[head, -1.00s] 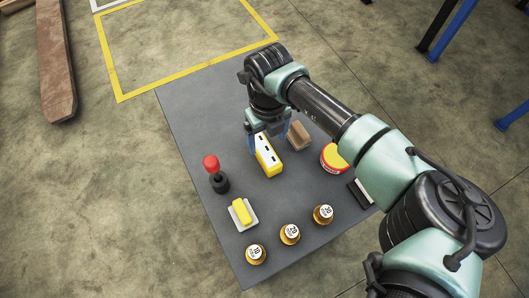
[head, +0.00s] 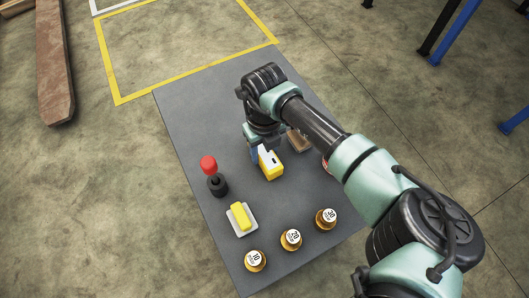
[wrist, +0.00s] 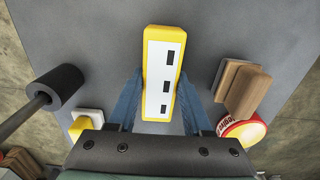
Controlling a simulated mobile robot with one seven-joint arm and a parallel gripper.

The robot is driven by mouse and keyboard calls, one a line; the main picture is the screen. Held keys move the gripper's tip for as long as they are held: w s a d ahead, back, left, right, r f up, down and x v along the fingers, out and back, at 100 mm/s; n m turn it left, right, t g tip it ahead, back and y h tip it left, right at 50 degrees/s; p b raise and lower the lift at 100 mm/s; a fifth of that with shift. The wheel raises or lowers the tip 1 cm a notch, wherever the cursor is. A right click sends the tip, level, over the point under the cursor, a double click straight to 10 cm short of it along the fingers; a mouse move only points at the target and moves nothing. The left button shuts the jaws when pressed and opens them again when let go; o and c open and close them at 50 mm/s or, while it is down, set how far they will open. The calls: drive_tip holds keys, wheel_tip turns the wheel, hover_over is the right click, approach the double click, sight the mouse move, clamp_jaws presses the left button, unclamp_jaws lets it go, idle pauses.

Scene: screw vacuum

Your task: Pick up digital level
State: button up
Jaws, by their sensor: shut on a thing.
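The digital level is a yellow block with a white face and dark windows. In the head view the digital level (head: 271,168) is near the middle of the grey table, its far part hidden by my gripper (head: 260,149). In the wrist view the digital level (wrist: 162,60) points away from me between the two blue fingers of my gripper (wrist: 158,100). The fingers are shut on its sides. I cannot tell whether it is clear of the table.
On the table (head: 200,100) are a red-topped black tool (head: 211,176), a yellow block on a white dish (head: 241,218) and several brass weights (head: 291,239). A wooden block (head: 298,141) is close to the right. The table's far part is clear.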

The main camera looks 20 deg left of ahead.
clamp_jaws()
drive_tip(key=shift+r, duration=0.1)
